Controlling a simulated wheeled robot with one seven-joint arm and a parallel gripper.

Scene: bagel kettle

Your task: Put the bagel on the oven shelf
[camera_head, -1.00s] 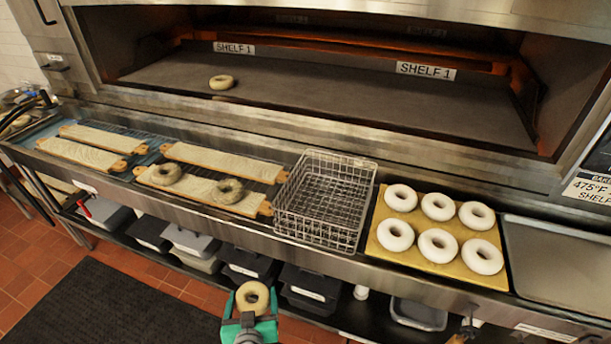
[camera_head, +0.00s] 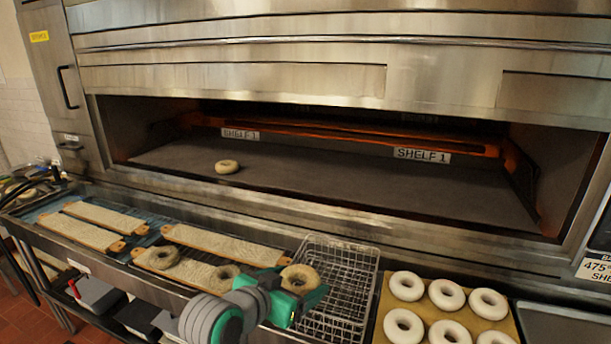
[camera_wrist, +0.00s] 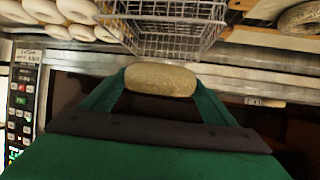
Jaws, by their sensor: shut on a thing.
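My gripper (camera_head: 299,291) is shut on a seeded bagel (camera_head: 299,279) and holds it up in front of the wire basket's left side in the head view. In the wrist view the held bagel (camera_wrist: 160,79) sits between the green fingers. The oven shelf (camera_head: 330,186) is a dark flat deck behind an open front, marked with SHELF 1 labels. One bagel (camera_head: 227,167) lies on the shelf's left part. My gripper is outside the oven, lower than the shelf opening in the picture.
The wire basket (camera_head: 345,262) stands on the counter by my gripper. Boards (camera_head: 225,244) lie to the left, one with two seeded bagels. A tray (camera_head: 380,325) of several white bagels is at right. The shelf's middle and right are clear.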

